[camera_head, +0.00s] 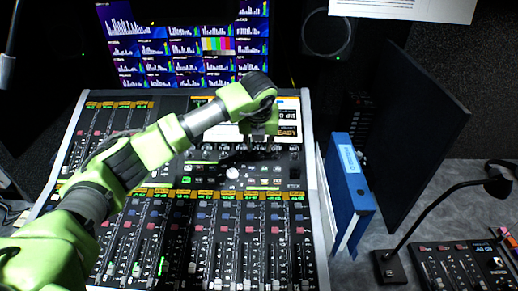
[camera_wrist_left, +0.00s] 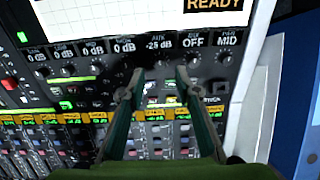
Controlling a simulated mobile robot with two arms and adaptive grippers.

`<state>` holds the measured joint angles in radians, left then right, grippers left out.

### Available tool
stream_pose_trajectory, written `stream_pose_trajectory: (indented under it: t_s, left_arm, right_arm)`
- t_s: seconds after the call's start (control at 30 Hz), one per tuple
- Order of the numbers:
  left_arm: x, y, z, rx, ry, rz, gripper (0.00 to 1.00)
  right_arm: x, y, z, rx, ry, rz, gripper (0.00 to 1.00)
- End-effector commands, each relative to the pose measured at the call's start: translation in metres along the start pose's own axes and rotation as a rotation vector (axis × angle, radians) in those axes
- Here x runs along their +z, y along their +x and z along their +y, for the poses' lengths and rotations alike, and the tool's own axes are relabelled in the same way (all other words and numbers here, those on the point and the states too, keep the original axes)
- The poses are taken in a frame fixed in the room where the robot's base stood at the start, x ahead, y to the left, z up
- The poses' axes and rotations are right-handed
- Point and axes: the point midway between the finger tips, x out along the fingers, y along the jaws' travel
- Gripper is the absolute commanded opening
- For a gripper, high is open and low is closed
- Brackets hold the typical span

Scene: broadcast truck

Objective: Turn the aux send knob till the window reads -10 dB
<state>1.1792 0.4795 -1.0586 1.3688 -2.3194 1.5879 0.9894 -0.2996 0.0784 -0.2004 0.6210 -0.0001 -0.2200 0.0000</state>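The mixing console (camera_head: 312,160) stands in front of me. In the left wrist view a row of small windows runs under its screen, and the aux window (camera_wrist_left: 159,43) reads -25 dB. The aux send knob (camera_wrist_left: 160,64) is a small dark knob just below that window; its outline is dim. My left gripper (camera_wrist_left: 160,78) is open, with one finger on each side of the knob's column. I cannot tell whether the fingertips touch the knob. In the head view the left gripper (camera_head: 258,138) points down at the knob row and hides part of it. My right gripper is not in view.
Other dark knobs flank the aux knob closely, under windows reading OFF (camera_wrist_left: 194,40) and MID (camera_wrist_left: 228,39). Fader rows fill the console's near part.

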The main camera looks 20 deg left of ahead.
Motion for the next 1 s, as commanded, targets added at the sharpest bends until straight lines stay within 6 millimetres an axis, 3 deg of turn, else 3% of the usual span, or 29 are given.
stream_pose_trajectory:
  t_s: [0.1, 0.3, 0.67, 0.7, 0.8, 1.0]
  left_arm:
    - [0.000, 0.022, 0.000, 0.001, -0.001, 0.004, 0.30]
    - [0.000, 0.046, 0.000, 0.001, -0.001, 0.002, 0.30]
    - [0.000, 0.053, 0.000, 0.000, 0.000, 0.000, 0.30]
    - [0.000, 0.053, 0.000, 0.000, 0.000, 0.000, 0.28]
    - [0.000, 0.053, 0.000, 0.000, 0.000, 0.000, 0.02]
    - [0.000, 0.053, 0.000, -0.001, 0.000, 0.000, 0.00]
  right_arm:
    - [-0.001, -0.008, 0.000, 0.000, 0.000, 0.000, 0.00]
    - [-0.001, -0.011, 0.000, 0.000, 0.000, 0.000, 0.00]
    - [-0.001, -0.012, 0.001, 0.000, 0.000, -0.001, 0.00]
    - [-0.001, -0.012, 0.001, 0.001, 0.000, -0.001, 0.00]
    - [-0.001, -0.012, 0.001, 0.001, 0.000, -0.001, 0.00]
    - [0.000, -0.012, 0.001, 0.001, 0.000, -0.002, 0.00]
